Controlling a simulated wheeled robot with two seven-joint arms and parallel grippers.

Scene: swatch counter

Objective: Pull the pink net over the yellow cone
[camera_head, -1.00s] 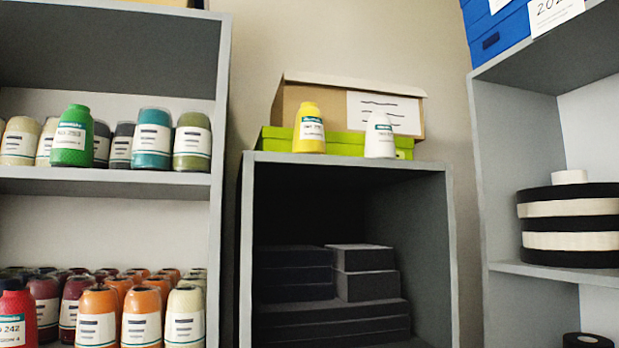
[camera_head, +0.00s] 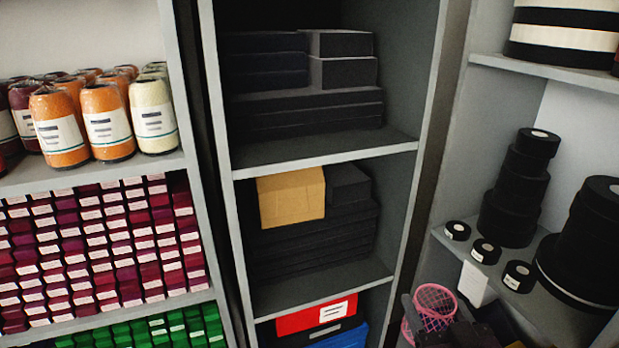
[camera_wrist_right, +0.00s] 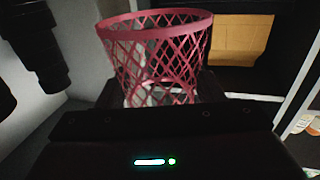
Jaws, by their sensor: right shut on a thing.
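The pink net (camera_head: 434,309) is an open lattice sleeve with a solid rim, low in the head view, right of centre. My right gripper (camera_head: 452,335), dark and partly cut off by the bottom edge, is shut on it. In the right wrist view the net (camera_wrist_right: 155,33) stands up above the dark gripper body, rim away from it, its mouth open. The yellow cone is in neither present view. My left gripper is not in view.
The middle shelf unit (camera_head: 327,163) holds dark boxes and a tan box (camera_head: 291,197). Orange cones (camera_head: 107,121) stand on the left shelf. Black rolls (camera_head: 517,190) stand on the right shelf, close to my right gripper.

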